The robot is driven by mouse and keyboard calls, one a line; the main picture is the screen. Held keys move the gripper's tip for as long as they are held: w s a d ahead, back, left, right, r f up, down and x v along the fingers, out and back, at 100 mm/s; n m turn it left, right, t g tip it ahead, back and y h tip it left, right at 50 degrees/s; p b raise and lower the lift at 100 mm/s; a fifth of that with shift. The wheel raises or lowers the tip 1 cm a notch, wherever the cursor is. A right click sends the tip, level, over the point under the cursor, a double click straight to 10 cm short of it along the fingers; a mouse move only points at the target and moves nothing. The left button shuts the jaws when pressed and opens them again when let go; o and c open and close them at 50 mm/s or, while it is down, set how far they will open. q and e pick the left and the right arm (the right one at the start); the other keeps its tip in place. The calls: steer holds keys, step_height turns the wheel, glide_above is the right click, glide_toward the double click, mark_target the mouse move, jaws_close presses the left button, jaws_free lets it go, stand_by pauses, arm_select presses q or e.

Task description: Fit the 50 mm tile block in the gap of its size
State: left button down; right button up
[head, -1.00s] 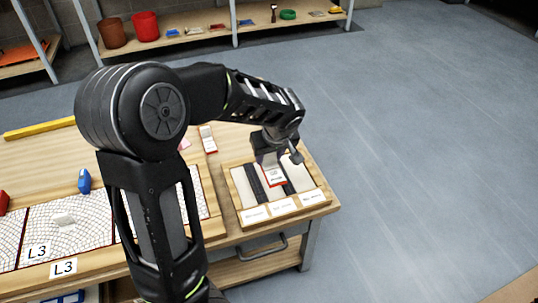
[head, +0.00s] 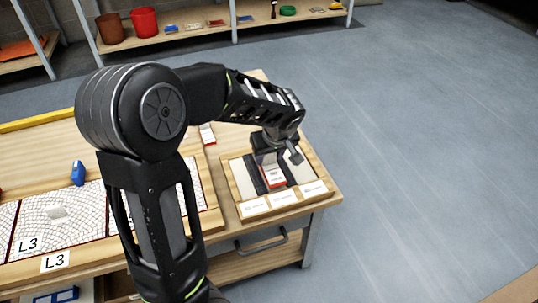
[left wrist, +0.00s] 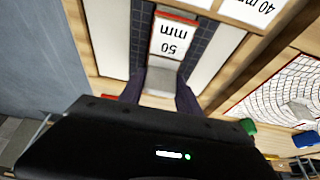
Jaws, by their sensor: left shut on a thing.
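The 50 mm tile block (head: 273,177) is white with a red edge; its "50 mm" label reads upside down in the left wrist view (left wrist: 171,38). My left gripper (head: 272,159) is shut on it, with its fingers (left wrist: 160,88) at the block's near end. The block is over the wooden gap board (head: 252,212), between two dark gridded strips; the left strip (left wrist: 138,40) and right strip (left wrist: 202,45) show beside it. Pale panels flank them. I cannot tell whether the block is down in the gap or just above it. My right gripper is out of view.
White label cards (head: 283,198) line the board's front. Another tile block (head: 207,134) lies behind the board. A blue object (head: 78,173) and white mosaic panels (head: 55,212) are at the left. The board sits near the table's right edge, with open floor beyond.

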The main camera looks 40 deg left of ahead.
mark_target(269, 157)
arm_select(q)
steer(key=shift+b, duration=0.7)
stand_by(1.4)
steer(key=shift+f+b, duration=0.95)
steer(key=c, duration=0.8)
jaws_free()
steer(key=shift+o, duration=0.2)
steer(key=p+v, duration=0.2)
steer(key=v, duration=0.4)
steer(key=shift+r, duration=0.4)
steer(key=shift+s+d+r, duration=0.2)
steer(key=shift+d+r, duration=0.1)
steer(key=shift+r, duration=0.25)
